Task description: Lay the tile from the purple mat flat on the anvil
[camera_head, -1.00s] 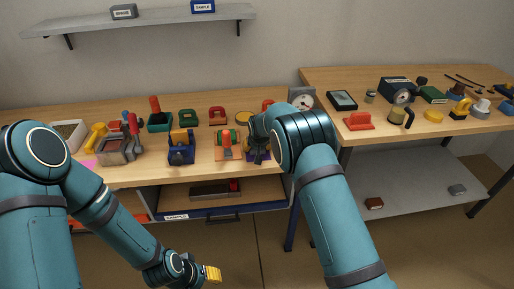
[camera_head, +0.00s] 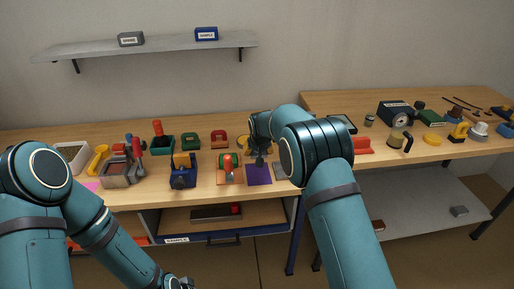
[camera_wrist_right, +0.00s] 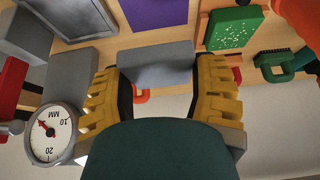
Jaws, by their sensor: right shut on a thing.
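My right gripper (camera_head: 259,157) is just above the back edge of the purple mat (camera_head: 258,175). In the right wrist view, the gripper's yellow fingers (camera_wrist_right: 156,75) are shut on a flat grey tile (camera_wrist_right: 155,55), one finger at each side. The purple mat (camera_wrist_right: 155,12) looks bare there. A grey block (camera_wrist_right: 70,75), which looks like the anvil, is beside the dial gauge (camera_wrist_right: 52,132), left of the held tile and apart from it. My right arm hides this gauge in the head view. My left gripper's fingers are below the head view.
A grey block (camera_head: 281,170) is right of the mat. An orange board with a green and red piece (camera_head: 229,174) is left of it. A green speckled block (camera_wrist_right: 234,29) is near the right finger. A blue holder (camera_head: 183,174) stands farther left.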

